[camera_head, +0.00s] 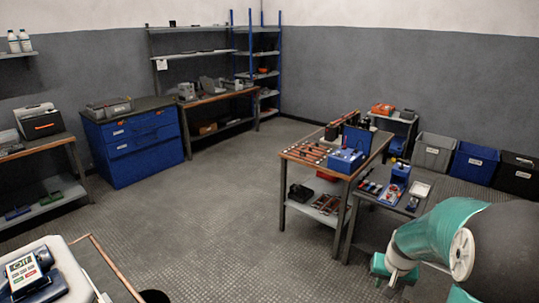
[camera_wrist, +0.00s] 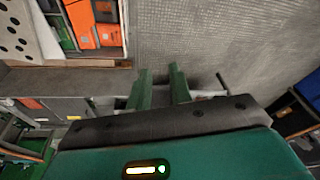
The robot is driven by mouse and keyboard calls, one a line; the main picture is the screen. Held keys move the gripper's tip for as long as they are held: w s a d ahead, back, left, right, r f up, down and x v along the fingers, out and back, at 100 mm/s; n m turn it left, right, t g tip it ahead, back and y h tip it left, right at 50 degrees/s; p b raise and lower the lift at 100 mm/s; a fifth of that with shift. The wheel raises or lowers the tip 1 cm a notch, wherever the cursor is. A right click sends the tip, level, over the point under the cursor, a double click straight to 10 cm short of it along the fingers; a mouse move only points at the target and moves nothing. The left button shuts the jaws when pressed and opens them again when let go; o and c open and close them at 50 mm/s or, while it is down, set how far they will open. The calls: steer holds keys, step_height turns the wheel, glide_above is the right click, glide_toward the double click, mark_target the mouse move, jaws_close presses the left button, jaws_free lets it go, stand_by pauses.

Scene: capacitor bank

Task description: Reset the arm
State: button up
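My arm, teal and grey, comes into the head view from the lower right, in front of the work tables. In the wrist view my gripper (camera_wrist: 159,84) shows two green fingers standing apart. Nothing is between them; only the table edge and grey floor show behind. The teal wrist body fills the bottom of the wrist view. In the head view I cannot make out the fingers clearly.
A wooden-topped table (camera_head: 303,153) with tools and blue boxes stands left of my arm. Grey, blue and black bins (camera_head: 475,163) line the right wall. A blue cabinet (camera_head: 137,150) and shelves stand at the back left. The middle floor (camera_head: 215,205) is clear.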

steer(key=s+a+r+n+t, duration=0.1)
steer(key=s+a+r, duration=0.35)
steer(key=r, duration=0.25)
steer(key=s+a+r+n, duration=0.1)
steer(key=s+a+r, duration=0.2)
steer(key=a+r, duration=0.25)
steer(key=s+a+r+n+t, duration=0.1)
steer(key=s+a+r, duration=0.2)
steer(key=s, duration=0.3)
steer(key=s+a+r+n, duration=0.1)
steer(key=s+a+r, duration=0.3)
steer(key=s, duration=0.3)
steer(key=shift+t, duration=0.4)
steer(key=shift+a, duration=0.1)
